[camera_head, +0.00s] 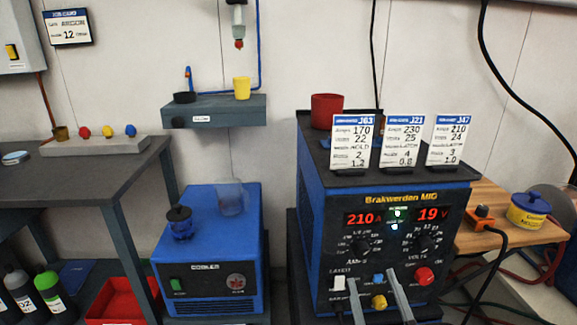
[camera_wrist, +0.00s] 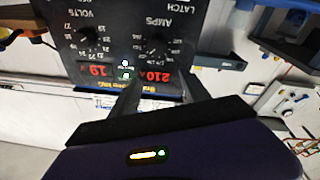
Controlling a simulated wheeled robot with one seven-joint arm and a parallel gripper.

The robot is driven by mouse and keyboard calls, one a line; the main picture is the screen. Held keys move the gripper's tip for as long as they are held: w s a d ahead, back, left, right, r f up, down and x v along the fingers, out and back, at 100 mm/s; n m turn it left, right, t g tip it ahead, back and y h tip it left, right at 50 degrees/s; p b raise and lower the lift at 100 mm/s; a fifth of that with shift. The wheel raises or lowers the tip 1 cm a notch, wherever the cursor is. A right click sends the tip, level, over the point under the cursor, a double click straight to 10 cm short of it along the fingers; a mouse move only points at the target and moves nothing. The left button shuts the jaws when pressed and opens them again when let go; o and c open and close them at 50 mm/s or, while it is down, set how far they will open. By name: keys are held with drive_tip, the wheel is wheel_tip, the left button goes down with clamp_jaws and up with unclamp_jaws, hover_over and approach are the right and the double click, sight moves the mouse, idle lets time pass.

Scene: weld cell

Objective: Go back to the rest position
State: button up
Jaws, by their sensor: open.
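My gripper (camera_head: 373,278) shows at the bottom of the head view as two grey fingers set apart, with nothing between them. It is in front of the lower panel of the blue welder (camera_head: 312,215), near the blue, yellow and red knobs. The welder's display reads 210 A and 19 V. In the wrist view my gripper (camera_wrist: 160,75) has its fingers spread toward the welder panel (camera_wrist: 100,45), which appears upside down with its red digits. I cannot tell whether the fingertips touch the panel.
Three setting cards (camera_head: 403,142) and a red cup (camera_head: 327,110) stand on the welder. The blue cooler (camera_head: 207,285) is to its left, with a dark-capped jar (camera_head: 181,224) on top. A wooden table (camera_head: 487,238) at right holds a blue-and-yellow tin (camera_head: 528,212). Cables hang at right.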

drive_tip(key=s+d+f+m+g, duration=0.1)
drive_tip(key=s+f+g, duration=0.15)
drive_tip(key=s, duration=0.95)
drive_tip(key=s+f+m+g, duration=0.1)
drive_tip(key=s+f, duration=0.3)
drive_tip(key=s, duration=0.8)
drive_tip(key=s+d+f+m+g, duration=0.1)
drive_tip(key=s+f+g, duration=0.15)
drive_tip(key=s, duration=0.95)
wheel_tip(320, 180, up, 20)
drive_tip(key=p, duration=2.1)
drive_tip(key=shift+w+a+t+y, duration=0.15)
drive_tip(key=shift+w+t+y, duration=0.15)
drive_tip(key=shift+w+y, duration=0.15)
drive_tip(key=shift+r, duration=0.1)
